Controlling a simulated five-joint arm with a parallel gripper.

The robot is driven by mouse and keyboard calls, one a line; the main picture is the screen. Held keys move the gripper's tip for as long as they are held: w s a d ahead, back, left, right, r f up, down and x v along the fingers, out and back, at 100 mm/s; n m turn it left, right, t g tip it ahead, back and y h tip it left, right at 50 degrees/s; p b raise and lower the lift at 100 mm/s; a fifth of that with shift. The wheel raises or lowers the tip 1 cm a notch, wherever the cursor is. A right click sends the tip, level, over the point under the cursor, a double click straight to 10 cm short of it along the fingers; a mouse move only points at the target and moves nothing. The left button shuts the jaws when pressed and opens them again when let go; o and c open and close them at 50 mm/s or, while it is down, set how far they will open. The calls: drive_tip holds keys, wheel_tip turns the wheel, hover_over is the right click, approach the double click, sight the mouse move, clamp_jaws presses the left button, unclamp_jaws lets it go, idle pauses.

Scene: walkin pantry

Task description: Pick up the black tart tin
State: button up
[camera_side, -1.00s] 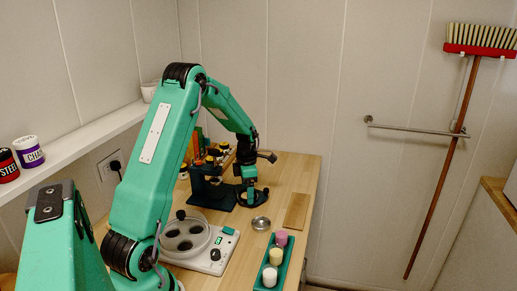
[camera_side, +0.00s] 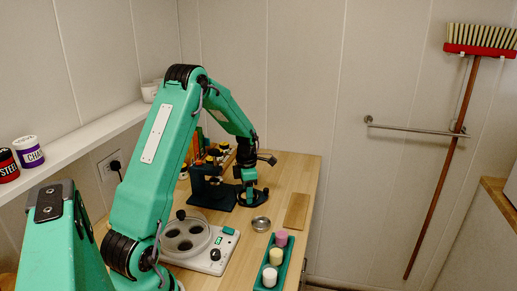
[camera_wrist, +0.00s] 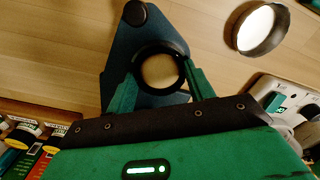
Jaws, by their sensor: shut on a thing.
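The black tart tin (camera_wrist: 160,46) is a small round ring-like piece between the two green fingers of my gripper (camera_wrist: 158,84) in the wrist view. The fingers press on it from both sides, and its middle looks tan. In the side view my gripper (camera_side: 250,196) points down low over the wooden worktop, at the right of a dark blue stand. The tin is a small dark shape at the fingertips there. I cannot tell whether it touches the surface below.
The dark blue stand (camera_side: 213,192) is close beside my gripper. A silver tin (camera_side: 261,223), a wooden board (camera_side: 297,211) and a green tray (camera_side: 286,259) with coloured cylinders lie nearer right. A white appliance (camera_side: 202,256) with round wells stands in front.

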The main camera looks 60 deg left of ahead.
drive_tip(key=shift+r, duration=0.1)
drive_tip(key=shift+r, duration=2.05)
drive_tip(key=d+r, duration=0.6)
drive_tip(key=d, duration=0.5)
drive_tip(key=shift+w+d+r, duration=0.3)
drive_tip(key=shift+w+r, duration=0.1)
drive_tip(key=shift+w, duration=0.05)
